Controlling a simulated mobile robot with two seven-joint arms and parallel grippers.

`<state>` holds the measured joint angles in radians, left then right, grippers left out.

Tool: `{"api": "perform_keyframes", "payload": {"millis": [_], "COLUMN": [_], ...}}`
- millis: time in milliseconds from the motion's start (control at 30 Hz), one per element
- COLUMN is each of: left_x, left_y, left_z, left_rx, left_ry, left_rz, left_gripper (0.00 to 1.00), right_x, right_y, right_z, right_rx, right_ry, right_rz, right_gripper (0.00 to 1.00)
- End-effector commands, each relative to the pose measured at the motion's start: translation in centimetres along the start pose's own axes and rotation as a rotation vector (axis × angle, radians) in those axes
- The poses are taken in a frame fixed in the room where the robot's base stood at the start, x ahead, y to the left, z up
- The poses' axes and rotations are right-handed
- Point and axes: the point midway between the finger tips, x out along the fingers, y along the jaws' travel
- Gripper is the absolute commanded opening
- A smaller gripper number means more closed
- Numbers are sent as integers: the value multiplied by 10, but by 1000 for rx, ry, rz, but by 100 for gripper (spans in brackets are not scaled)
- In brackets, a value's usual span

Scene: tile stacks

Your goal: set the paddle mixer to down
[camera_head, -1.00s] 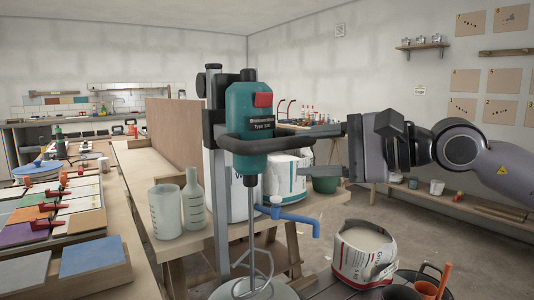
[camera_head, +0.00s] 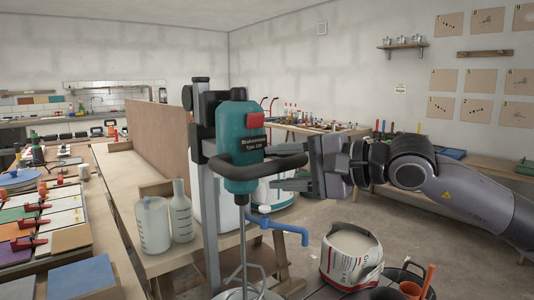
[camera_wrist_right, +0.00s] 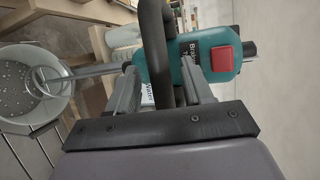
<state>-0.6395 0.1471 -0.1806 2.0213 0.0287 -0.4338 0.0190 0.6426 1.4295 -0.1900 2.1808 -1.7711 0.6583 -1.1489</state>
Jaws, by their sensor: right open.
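The paddle mixer (camera_head: 241,140) is a teal machine with a red button and a black loop handle (camera_head: 282,163), mounted on a grey upright stand (camera_head: 210,220). Its metal shaft (camera_head: 242,235) runs down to a paddle whose lower end is in a bucket at the picture's bottom edge. My right gripper (camera_head: 285,170) is open at the handle's right side. In the right wrist view, the handle (camera_wrist_right: 158,45) lies between the open fingers (camera_wrist_right: 160,85), with the teal body (camera_wrist_right: 215,55) just beyond. Whether the fingers touch it I cannot tell. My left gripper is out of view.
A blue clamp or tap (camera_head: 275,225) is close right of the shaft. Two translucent bottles (camera_head: 152,225) stand on the wooden bench at left. Open floor lies right of the bench.

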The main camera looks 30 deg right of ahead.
Motion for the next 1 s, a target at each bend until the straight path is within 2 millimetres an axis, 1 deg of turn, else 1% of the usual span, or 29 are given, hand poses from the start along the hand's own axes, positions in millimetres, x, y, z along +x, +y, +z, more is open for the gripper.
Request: {"api": "perform_keyframes", "payload": {"millis": [33,200,400,767,800,867,900,933,1000], "left_x": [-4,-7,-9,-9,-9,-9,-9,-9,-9], "left_y": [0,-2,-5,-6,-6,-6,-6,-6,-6], "left_z": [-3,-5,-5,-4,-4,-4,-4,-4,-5], "left_rx": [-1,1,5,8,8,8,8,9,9], "left_ry": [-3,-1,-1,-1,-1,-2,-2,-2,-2], "left_rz": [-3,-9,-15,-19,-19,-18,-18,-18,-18], "left_gripper": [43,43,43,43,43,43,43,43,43], "right_x": [4,18,29,32,32,32,32,32,32], "right_y": [-4,-3,-1,0,0,0,0,0,0], "right_z": [2,1,1,1,1,1,1,1,1], "right_rx": [2,3,1,-1,-1,-1,-1,-1,-1], "right_ry": [-4,-3,-2,-1,-1,-1,-1,-1,-1], "right_rz": [-1,-2,0,1,1,1,1,1,1], "right_gripper": [51,51,51,51,44,25,12,2,0]}}
